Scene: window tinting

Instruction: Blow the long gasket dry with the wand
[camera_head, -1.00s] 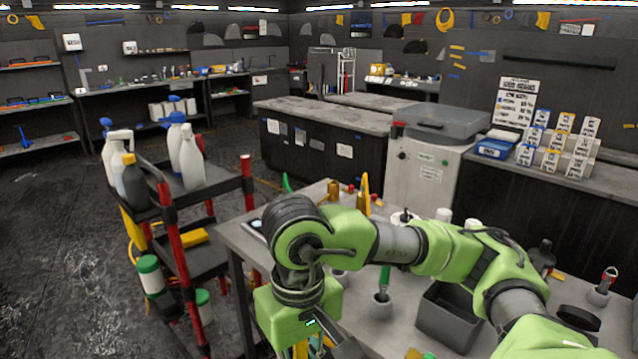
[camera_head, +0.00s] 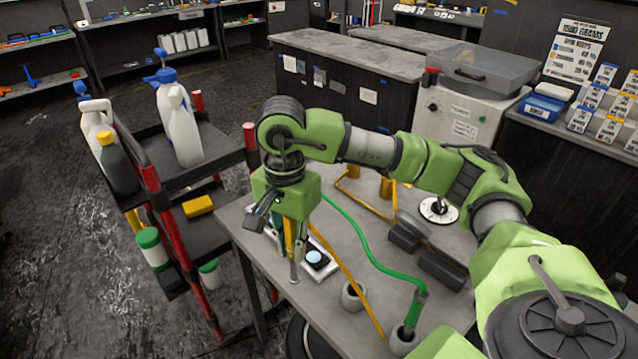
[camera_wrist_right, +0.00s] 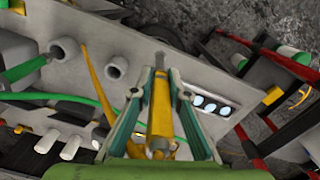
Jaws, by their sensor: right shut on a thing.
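My right gripper (camera_head: 291,250) hangs over the near left part of the grey worktable (camera_head: 262,236). In the right wrist view its teal fingers (camera_wrist_right: 158,95) are shut around a yellow wand (camera_wrist_right: 160,125) with a grey metal tip. Several pale discs (camera_wrist_right: 212,104) show in the wrist view. I cannot clearly pick out the long gasket. My left gripper is not in view.
A green hose (camera_head: 362,252) curves to a green-handled tool in a cup (camera_head: 402,338). An orange line (camera_head: 350,278) crosses the table past another cup (camera_head: 351,296). Dark grey boxes (camera_head: 440,268) lie right. A cart (camera_head: 175,183) with bottles stands left.

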